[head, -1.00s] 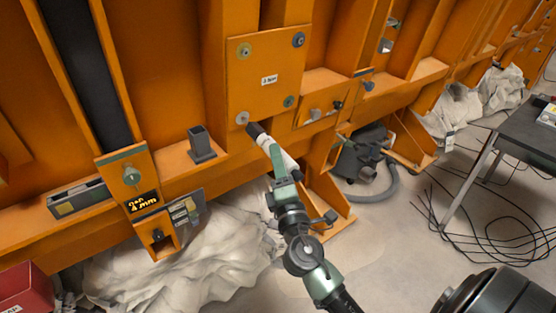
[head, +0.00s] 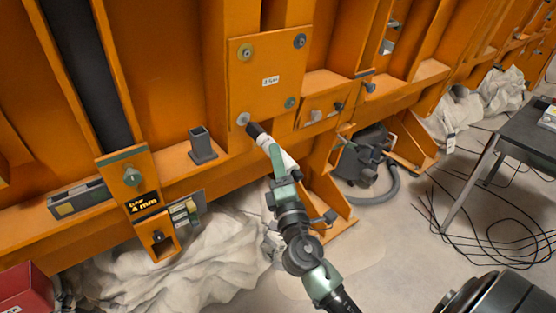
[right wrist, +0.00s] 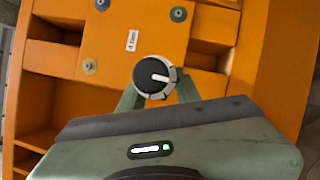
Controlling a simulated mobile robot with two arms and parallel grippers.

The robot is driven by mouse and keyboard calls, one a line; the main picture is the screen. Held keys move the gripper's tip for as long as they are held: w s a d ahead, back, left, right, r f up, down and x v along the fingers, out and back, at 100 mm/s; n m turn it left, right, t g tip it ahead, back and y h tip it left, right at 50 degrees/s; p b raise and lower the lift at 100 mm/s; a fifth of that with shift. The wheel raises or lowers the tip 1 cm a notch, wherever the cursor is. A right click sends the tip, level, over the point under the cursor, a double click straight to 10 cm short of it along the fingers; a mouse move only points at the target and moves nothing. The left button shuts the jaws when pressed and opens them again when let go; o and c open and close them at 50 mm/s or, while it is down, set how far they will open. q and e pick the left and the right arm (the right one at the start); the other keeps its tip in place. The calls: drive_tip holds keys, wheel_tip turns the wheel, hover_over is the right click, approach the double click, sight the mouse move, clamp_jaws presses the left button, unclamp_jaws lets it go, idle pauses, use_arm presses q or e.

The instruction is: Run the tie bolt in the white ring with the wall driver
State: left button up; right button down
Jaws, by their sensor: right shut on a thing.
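The white ring (head: 243,119) is at the lower left corner of a square orange plate (head: 262,99), which has differently coloured rings at its other corners. My right gripper (head: 277,158) is shut on the wall driver (head: 290,162), a white cylinder with a dark nose. The nose is tilted up to the left and lies at the white ring. I cannot tell whether it is seated on the tie bolt, which the nose hides. In the right wrist view the driver's round end (right wrist: 152,77) with a white mark covers that corner. My left gripper is not in view.
A lit display (head: 144,203) below a knob (head: 132,177) reads 4 mm. A grey square socket (head: 202,146) stands on the ledge left of the driver. A dark vacuum (head: 365,155), a table (head: 530,128) and floor cables are at the right. Pale cloth lies below the ledge.

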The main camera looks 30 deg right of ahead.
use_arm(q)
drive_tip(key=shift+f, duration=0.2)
use_arm(e)
drive_tip(key=shift+w+r, duration=0.2)
drive_tip(key=shift+r, duration=0.1)
idle(1.2)
